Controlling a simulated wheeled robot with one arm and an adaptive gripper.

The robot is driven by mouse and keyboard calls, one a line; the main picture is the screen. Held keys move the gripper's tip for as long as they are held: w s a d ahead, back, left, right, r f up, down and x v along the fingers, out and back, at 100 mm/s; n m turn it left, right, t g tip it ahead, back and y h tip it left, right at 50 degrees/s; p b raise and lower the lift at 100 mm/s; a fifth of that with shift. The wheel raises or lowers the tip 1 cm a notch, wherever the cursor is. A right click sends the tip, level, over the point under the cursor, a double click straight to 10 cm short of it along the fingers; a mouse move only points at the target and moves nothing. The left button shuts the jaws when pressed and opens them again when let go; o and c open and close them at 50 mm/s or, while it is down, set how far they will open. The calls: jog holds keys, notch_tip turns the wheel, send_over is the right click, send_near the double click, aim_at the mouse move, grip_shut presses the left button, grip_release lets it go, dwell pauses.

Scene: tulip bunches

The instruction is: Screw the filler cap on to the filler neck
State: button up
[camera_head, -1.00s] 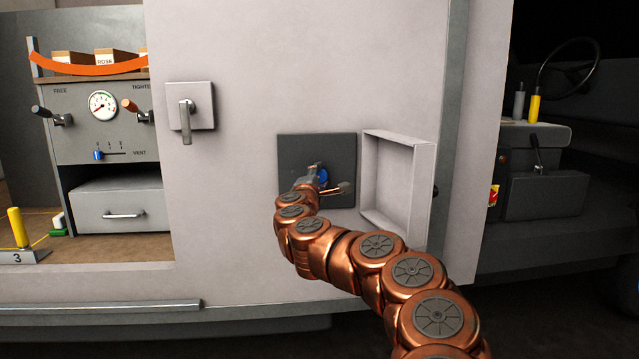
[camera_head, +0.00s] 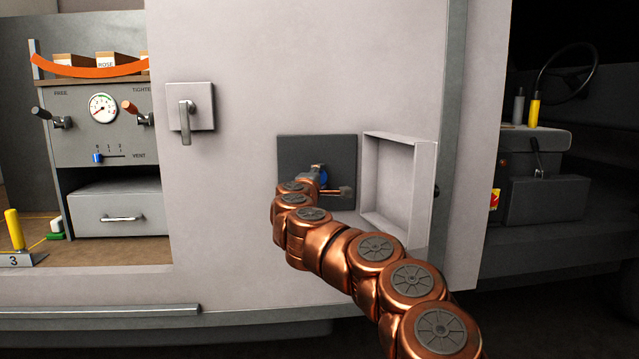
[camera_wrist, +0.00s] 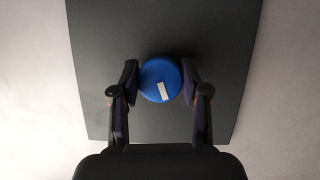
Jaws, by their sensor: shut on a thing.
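The blue filler cap (camera_wrist: 158,84) is round with a white bar mark on its face, tilted a little off vertical in the wrist view. My gripper (camera_wrist: 160,82) has one finger on each side of the cap and is shut on it. The filler neck is hidden behind the cap and gripper, so I cannot tell how far the cap is seated.
An open pale hatch door (camera_head: 395,185) stands just right of the recess. A latch handle (camera_head: 186,120) sticks out of the wall to the upper left. A gauge panel (camera_head: 85,140) and drawer (camera_head: 118,212) are further left.

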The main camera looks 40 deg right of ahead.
jog(key=shift+m+g+y+b, duration=0.3)
jog(key=shift+m+y+b, duration=0.65)
jog(key=shift+m, duration=0.85)
jog(key=o, duration=0.9)
jog(key=shift+f, duration=0.1)
jog(key=n+t+h+b, duration=0.1)
jog(key=n+b, duration=0.3)
jog(key=n+t+h+b, duration=0.1)
jog(key=n+h+b, duration=0.1)
jog(key=n+b, duration=0.3)
jog(key=shift+b, duration=0.3)
jog(key=shift+t, duration=0.3)
